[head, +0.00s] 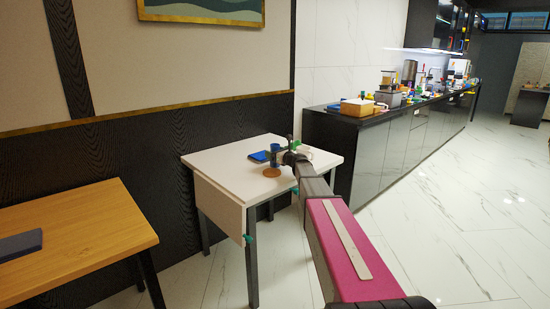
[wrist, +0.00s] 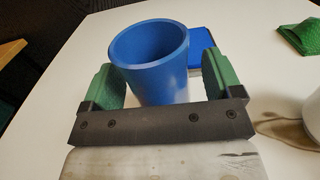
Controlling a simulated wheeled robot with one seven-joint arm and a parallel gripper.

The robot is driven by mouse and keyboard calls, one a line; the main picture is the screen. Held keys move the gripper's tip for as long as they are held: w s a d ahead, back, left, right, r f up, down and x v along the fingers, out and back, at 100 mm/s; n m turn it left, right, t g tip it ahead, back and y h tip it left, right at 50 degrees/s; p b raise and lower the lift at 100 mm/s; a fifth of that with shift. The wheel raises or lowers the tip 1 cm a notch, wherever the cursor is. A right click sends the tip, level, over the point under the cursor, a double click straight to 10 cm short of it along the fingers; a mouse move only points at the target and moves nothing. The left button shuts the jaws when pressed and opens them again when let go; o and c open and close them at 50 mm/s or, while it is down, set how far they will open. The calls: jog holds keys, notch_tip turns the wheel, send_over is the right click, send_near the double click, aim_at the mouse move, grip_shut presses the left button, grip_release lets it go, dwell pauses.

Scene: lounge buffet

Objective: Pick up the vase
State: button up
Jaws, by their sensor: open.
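The vase is a blue, round, open-topped vessel (wrist: 150,60) standing upright on the white table in the wrist view. My gripper (wrist: 162,84) is open, with one green finger on each side of the vase. A narrow gap shows beside the left finger; I cannot tell whether the right finger touches. The vase's lower part is hidden behind the gripper's dark crossbar. In the head view the vase (head: 275,148) is small, at the end of my arm on the white table (head: 222,162).
A blue flat item (wrist: 201,40) lies just behind the vase. A green item (wrist: 302,36) and a partly seen white object (wrist: 313,112) are to the right. A wooden table (head: 75,232) stands at left, a dark counter (head: 375,135) at right.

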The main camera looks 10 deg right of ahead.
aim_at(274, 145)
jog(key=c, duration=1.1)
jog(key=shift+r, duration=0.2)
jog(key=shift+r, duration=0.25)
jog(key=r, duration=0.3)
jog(key=shift+s+a+r, duration=0.25)
jog(key=shift+r, duration=0.15)
jog(key=s+a+r, duration=0.2)
jog(key=a, duration=0.1)
jog(key=s+a+r, duration=0.1)
jog(key=a+r, duration=0.1)
jog(key=a, duration=0.1)
jog(key=s+a+r, duration=0.2)
jog(key=a, duration=0.1)
jog(key=shift+s+a+r, duration=0.2)
jog(key=shift+s+a, duration=0.05)
jog(key=shift+s, duration=0.05)
